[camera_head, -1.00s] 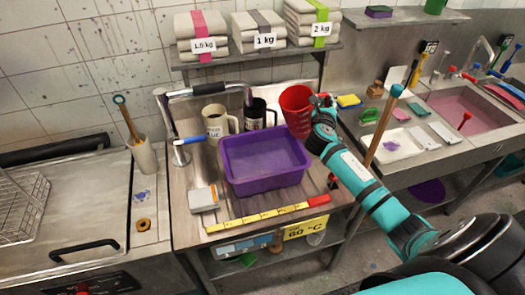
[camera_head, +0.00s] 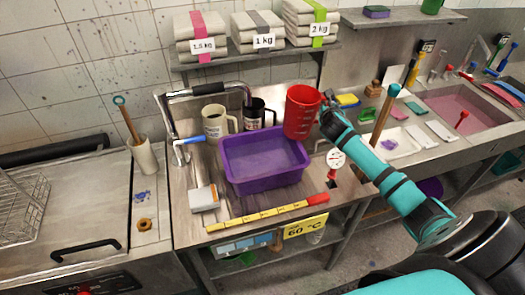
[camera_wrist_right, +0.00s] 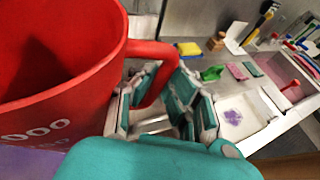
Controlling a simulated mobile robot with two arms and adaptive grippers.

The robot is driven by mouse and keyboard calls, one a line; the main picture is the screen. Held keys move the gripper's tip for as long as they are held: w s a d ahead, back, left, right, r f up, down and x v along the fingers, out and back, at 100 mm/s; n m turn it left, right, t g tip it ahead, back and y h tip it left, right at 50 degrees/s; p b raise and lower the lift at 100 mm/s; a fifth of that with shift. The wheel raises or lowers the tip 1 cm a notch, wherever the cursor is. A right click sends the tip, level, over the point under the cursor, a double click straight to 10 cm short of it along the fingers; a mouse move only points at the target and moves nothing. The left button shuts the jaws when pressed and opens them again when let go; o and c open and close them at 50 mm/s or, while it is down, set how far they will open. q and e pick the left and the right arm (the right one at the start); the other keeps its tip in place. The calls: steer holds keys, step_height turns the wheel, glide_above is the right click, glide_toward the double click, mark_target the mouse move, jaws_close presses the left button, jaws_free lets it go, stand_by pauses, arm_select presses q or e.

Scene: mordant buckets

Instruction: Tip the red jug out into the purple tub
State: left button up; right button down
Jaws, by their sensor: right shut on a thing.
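The red jug (camera_head: 302,113) is held near upright at the back right corner of the purple tub (camera_head: 236,178). My right gripper (camera_head: 327,104) is on the jug's right side. In the right wrist view, the gripper's fingers (camera_wrist_right: 155,105) are shut around the handle of the red jug (camera_wrist_right: 80,95), which has white markings. The jug's inside looks dark and red, and I cannot tell what it holds. The purple tub stands on the steel bench and seems to hold a purplish, flat surface. My left gripper is not in view.
A cream mug (camera_head: 214,122) and a black mug (camera_head: 254,112) stand behind the tub near a tap (camera_head: 205,91). A yellow strip (camera_head: 262,214) lies in front. A dial gauge (camera_head: 336,159) is to the right, near a wooden stick (camera_head: 384,115).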

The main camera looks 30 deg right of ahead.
step_height(320, 180, up, 6)
stand_by(0.5)
